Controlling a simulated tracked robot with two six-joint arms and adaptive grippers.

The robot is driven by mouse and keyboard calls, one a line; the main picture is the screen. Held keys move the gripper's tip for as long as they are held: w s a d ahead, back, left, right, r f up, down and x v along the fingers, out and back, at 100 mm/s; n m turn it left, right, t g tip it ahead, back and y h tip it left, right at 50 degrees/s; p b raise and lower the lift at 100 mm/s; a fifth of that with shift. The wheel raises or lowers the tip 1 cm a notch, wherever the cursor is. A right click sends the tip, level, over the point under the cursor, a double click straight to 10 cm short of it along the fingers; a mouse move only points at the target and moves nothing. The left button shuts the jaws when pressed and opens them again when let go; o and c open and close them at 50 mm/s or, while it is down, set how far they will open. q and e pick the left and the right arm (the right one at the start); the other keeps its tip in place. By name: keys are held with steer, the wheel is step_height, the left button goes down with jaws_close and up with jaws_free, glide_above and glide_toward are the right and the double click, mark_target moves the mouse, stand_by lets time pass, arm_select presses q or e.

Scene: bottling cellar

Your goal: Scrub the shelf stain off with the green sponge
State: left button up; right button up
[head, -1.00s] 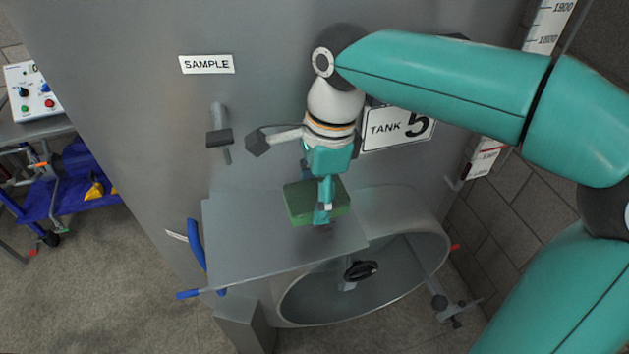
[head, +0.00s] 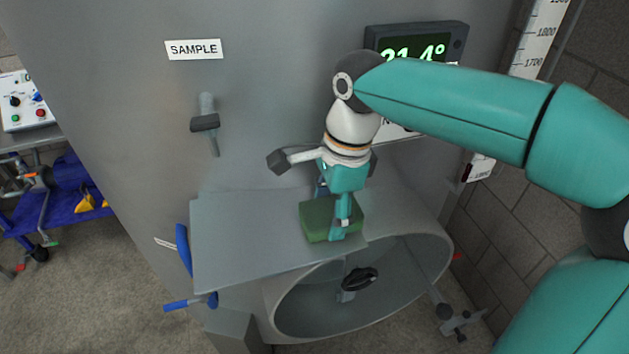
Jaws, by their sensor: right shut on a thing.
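The green sponge (head: 318,222) is in the head view, at the right part of the grey shelf (head: 235,240) that juts from the tank. My right gripper (head: 343,228) comes down from above and is shut on the sponge. The sponge lies flat at the shelf surface, close to its right front edge; whether it presses on the shelf I cannot tell. No stain shows on the bare part of the shelf. The surface under the sponge and gripper is hidden. My left gripper is not in view.
A round open manway (head: 405,290) with a black handwheel (head: 360,279) lies below the shelf's right side. Blue handles (head: 183,248) stand at the shelf's left edge. A sample tap (head: 205,122) projects from the tank wall above. A blue cart (head: 60,200) stands far left.

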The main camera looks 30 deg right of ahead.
mark_target(311, 214)
steer(key=shift+s+d+f+b, duration=0.1)
steer(key=shift+d+f+b, duration=0.1)
steer(key=shift+d+b, duration=0.2)
steer(key=a, duration=0.2)
steer(key=w+a+p, duration=0.1)
steer(key=a, duration=0.1)
steer(key=shift+r, duration=0.25)
step_height(311, 214, up, 4)
steer(key=p, duration=0.3)
steer(key=shift+s+f, duration=0.1)
step_height(311, 214, up, 2)
steer(key=shift+r+p, duration=0.1)
steer(key=shift+p, duration=1.05)
steer(key=shift+r, duration=0.95)
